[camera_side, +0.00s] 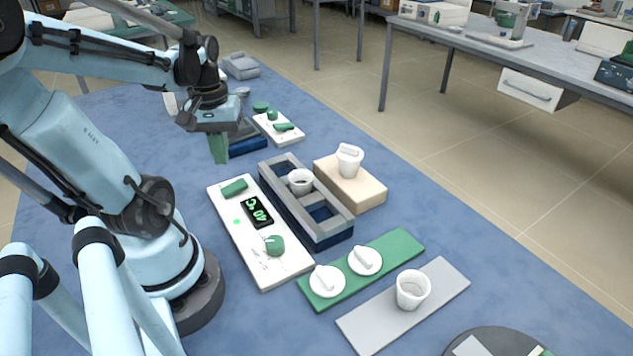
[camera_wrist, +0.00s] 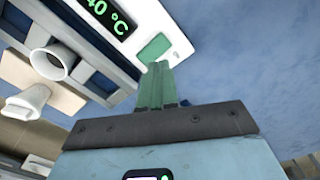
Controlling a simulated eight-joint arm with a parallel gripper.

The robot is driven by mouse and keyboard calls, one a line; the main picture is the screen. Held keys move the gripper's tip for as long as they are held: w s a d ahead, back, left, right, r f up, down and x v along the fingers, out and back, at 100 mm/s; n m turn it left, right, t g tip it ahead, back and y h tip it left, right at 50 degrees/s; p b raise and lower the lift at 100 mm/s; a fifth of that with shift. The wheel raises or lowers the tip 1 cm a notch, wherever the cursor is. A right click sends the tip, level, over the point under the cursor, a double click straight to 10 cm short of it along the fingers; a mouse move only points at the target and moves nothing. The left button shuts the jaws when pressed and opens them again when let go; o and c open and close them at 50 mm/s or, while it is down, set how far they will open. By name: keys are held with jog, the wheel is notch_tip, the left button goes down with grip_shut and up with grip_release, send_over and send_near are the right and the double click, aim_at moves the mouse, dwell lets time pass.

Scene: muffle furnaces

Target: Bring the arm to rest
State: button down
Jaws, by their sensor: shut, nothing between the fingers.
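My gripper (camera_side: 219,148) hangs from my arm above the blue mat (camera_side: 330,120), with its green fingers pointing down. The fingers are shut and hold nothing. In the wrist view my gripper (camera_wrist: 156,75) shows its green fingers together, in front of the corner of a white panel (camera_wrist: 172,22). The same white control panel (camera_side: 258,270) lies in the side view, with a lit "40 °C" display (camera_side: 257,212), a green switch (camera_side: 234,188) and a green knob (camera_side: 274,246). My gripper is apart from the panel, beyond its far end.
A grey and blue furnace (camera_side: 333,231) holds a white crucible (camera_side: 301,181). Another crucible (camera_side: 349,160) stands on a beige block (camera_side: 362,192). White lids (camera_side: 327,283) lie on a green plate (camera_side: 402,243). A crucible (camera_side: 413,289) stands on a grey plate (camera_side: 450,280). A second panel (camera_side: 292,137) lies behind.

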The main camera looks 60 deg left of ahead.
jog(key=shift+r, duration=0.25)
jog(key=w+d+r+m+t, duration=0.1)
jog(key=w+d+m+t, duration=0.2)
jog(key=w+d+m, duration=0.3)
jog(key=w+d+r+m+t, duration=0.2)
jog(key=w+d+m+t, duration=0.2)
jog(key=d, duration=0.7)
jog(key=w+m, duration=0.2)
jog(key=shift+w+d, duration=0.3)
jog(key=shift+w, duration=0.1)
